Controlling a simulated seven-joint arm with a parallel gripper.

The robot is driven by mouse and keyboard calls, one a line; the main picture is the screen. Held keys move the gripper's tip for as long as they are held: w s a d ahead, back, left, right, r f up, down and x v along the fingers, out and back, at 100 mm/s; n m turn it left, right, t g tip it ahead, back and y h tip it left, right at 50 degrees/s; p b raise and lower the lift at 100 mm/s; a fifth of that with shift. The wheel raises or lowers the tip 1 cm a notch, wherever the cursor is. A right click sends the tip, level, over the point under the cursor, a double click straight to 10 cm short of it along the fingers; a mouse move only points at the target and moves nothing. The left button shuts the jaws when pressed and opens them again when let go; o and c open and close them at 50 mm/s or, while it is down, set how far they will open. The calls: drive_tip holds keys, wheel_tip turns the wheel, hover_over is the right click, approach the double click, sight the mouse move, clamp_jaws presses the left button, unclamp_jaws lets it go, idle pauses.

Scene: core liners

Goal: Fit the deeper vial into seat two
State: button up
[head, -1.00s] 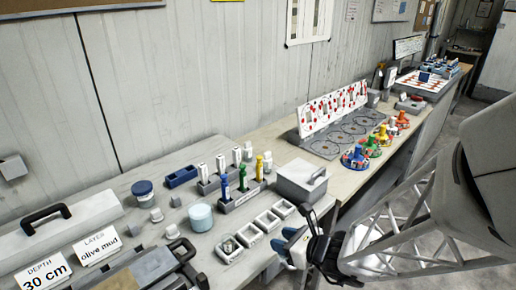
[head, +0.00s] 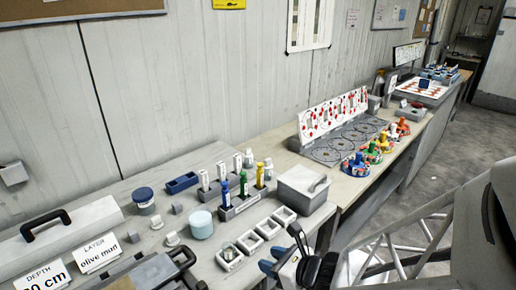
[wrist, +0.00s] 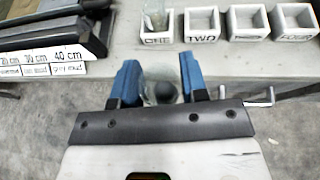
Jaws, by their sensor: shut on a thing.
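My gripper (wrist: 161,86) is shut on a clear vial (wrist: 165,93) with dark matter in it, seen between the blue fingers in the wrist view. It is held in front of the bench edge, short of the seats. Seat one (wrist: 157,42), a white square cup, has another clear vial (wrist: 155,14) standing in it. Seat two (wrist: 203,33), to its right, is empty. In the head view my gripper (head: 274,262) is at the bench's front edge, and the held vial cannot be made out. Seat two (head: 250,243) shows there beside seat one (head: 230,260).
Two further empty seats (wrist: 248,30) (wrist: 295,32) continue the row. A grey lidded box (head: 303,190) and a rack of coloured tubes (head: 242,203) stand behind the row. A dark core tray (wrist: 60,32) lies left of the seats.

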drive_tip(key=shift+s+a, duration=0.4)
drive_tip(key=shift+s, duration=0.15)
drive_tip(key=w+a, duration=0.2)
drive_tip(key=w, duration=0.3)
drive_tip(key=w+a+f, duration=0.1)
drive_tip(key=w+a, duration=0.1)
drive_tip(key=w, duration=0.3)
drive_tip(key=w+a, duration=0.1)
drive_tip(key=w, duration=0.4)
drive_tip(key=shift+a+f, duration=0.25)
drive_tip(key=shift+a, duration=0.15)
drive_tip(key=shift+f, duration=1.75)
drive_tip(key=shift+f, duration=0.1)
